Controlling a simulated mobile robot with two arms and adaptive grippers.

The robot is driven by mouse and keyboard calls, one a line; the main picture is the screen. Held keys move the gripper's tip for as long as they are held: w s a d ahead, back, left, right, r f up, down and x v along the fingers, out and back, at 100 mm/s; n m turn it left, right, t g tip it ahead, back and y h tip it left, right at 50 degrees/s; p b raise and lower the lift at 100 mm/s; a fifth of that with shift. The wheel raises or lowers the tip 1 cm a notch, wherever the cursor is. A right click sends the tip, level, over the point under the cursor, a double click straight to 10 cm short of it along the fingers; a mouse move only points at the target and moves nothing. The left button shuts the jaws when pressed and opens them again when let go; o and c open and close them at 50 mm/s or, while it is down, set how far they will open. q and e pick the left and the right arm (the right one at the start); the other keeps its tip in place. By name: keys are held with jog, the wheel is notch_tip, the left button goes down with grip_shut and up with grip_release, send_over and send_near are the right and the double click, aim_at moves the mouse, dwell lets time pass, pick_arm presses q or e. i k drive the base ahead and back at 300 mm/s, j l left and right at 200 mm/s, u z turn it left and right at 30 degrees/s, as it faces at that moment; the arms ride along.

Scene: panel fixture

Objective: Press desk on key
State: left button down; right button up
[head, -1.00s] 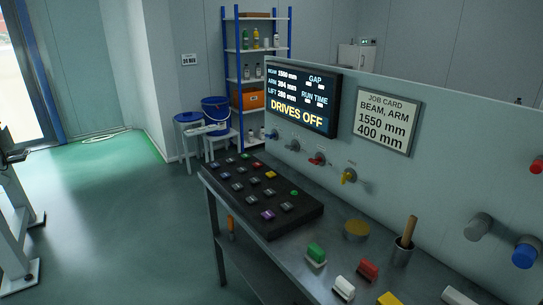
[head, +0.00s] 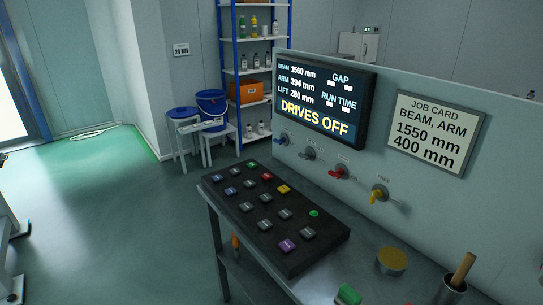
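The desk is a sloped black key panel (head: 243,222) on a metal bench, with several coloured keys. A green key (head: 252,163) sits at its far end, a red key (head: 267,177) and a yellow key (head: 283,189) on its right side, and a purple key (head: 286,245) at the near end. A small round green key or lamp (head: 314,213) is near the right edge. Labels on the keys are too small to read. The display (head: 319,103) reads DRIVES OFF, with beam, arm and lift values. Neither of my grippers is in view.
The job card (head: 435,132) reads beam, arm, 1550 mm, 400 mm. Several valve handles, including a red one (head: 339,173) and a yellow one (head: 380,193), stick out from the wall above the bench. A gold disc (head: 392,261) and a cup with a wooden handle (head: 455,285) stand at right. Open floor lies left.

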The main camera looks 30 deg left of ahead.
aim_at(251, 165)
jog(key=i+j, duration=0.2)
jog(key=j, duration=0.15)
jog(key=i+j+z, duration=0.1)
jog(key=j, duration=0.3)
jog(key=i+j, duration=0.4)
jog(key=j, duration=0.35)
jog(key=i+j+z, duration=0.1)
jog(key=j, duration=0.25)
jog(key=i+j, duration=0.25)
jog(key=j, duration=0.15)
